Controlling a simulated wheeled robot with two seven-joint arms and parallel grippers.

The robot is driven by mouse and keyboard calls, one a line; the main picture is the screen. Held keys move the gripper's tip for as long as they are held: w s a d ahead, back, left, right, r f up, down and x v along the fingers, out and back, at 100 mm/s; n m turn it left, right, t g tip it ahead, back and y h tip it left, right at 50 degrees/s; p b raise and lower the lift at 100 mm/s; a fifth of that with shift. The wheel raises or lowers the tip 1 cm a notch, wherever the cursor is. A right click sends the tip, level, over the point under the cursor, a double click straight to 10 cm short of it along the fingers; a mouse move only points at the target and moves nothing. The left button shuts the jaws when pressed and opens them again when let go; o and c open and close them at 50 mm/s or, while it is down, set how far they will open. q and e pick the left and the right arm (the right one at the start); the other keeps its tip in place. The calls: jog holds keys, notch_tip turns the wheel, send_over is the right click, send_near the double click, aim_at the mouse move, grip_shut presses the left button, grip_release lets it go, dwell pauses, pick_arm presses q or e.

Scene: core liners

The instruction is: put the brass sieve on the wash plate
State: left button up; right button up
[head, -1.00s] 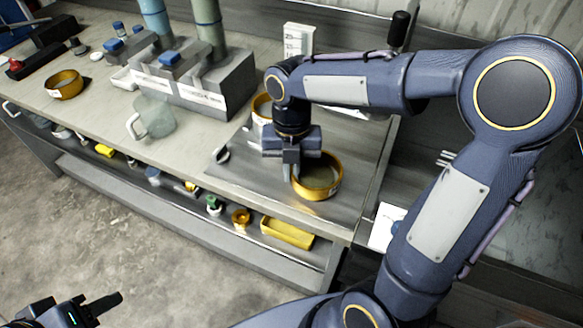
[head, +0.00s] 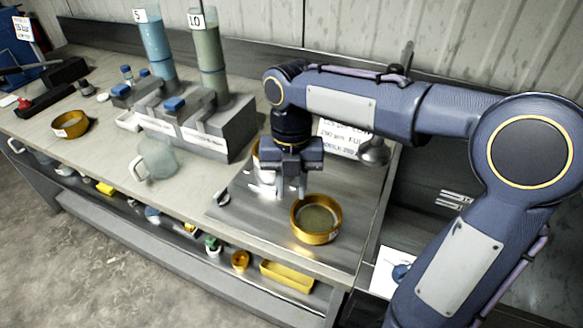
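A brass sieve (head: 316,236) with a mesh floor sits upright on the steel wash plate (head: 243,218) at the bench's right end. My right gripper (head: 290,192) points down just behind and left of this sieve. Its two fingers are apart with nothing between them, and they look clear of the rim. Another brass, bowl-like piece (head: 256,152) is mostly hidden behind the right gripper. A similar brass sieve (head: 71,126) stands at the bench's left end. My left gripper is out of view.
A clear jug (head: 158,160) stands near the bench's front edge. Behind it is a grey block (head: 226,128) with two upright tubes, one blue and one green. A printed sign stands behind the plate. A lower shelf holds a yellow tray (head: 287,276) and small items.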

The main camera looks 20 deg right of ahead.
jog(key=r, duration=0.4)
jog(key=shift+w+d+r, duration=0.1)
jog(key=shift+w+r, duration=0.1)
jog(key=shift+w, duration=0.05)
